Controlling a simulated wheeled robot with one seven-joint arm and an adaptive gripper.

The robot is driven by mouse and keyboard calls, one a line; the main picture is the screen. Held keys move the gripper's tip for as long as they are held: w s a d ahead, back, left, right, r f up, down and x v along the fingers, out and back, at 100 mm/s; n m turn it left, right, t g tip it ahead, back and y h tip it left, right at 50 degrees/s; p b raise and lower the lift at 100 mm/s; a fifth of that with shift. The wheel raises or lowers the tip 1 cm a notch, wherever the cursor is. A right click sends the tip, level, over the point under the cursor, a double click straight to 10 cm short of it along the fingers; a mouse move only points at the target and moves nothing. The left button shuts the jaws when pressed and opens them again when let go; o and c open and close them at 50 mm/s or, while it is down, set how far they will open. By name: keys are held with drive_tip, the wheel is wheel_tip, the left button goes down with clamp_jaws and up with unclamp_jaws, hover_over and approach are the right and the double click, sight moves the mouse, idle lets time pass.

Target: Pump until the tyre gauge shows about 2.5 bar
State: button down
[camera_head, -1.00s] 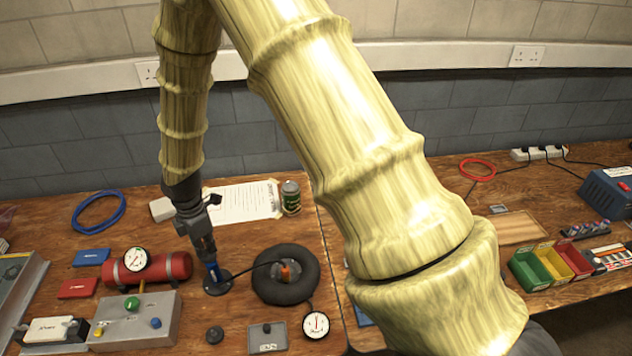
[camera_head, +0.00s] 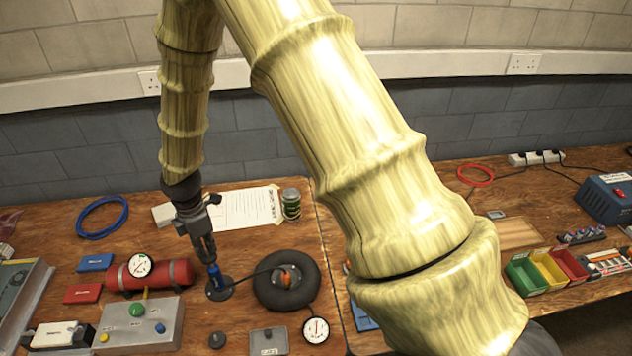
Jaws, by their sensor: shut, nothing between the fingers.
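A small pump with a blue top (camera_head: 216,276) stands on a round black base (camera_head: 220,289), left of the black tyre (camera_head: 271,297). A round white gauge (camera_head: 316,330) lies in front of the tyre, joined by a short line. Its red needle stands near upright; the scale is too small to read.
My arm hides the middle of the bench.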

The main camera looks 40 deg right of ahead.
sight(208, 255)
drive_tip(key=shift+f, duration=0.15)
drive_tip(key=shift+f+b, duration=0.6)
drive_tip(key=shift+f, duration=0.9)
drive_tip(key=shift+r+p, duration=1.5)
drive_tip(key=shift+r, duration=0.25)
wheel_tip(208, 255, up, 7)
drive_tip(key=p, duration=0.5)
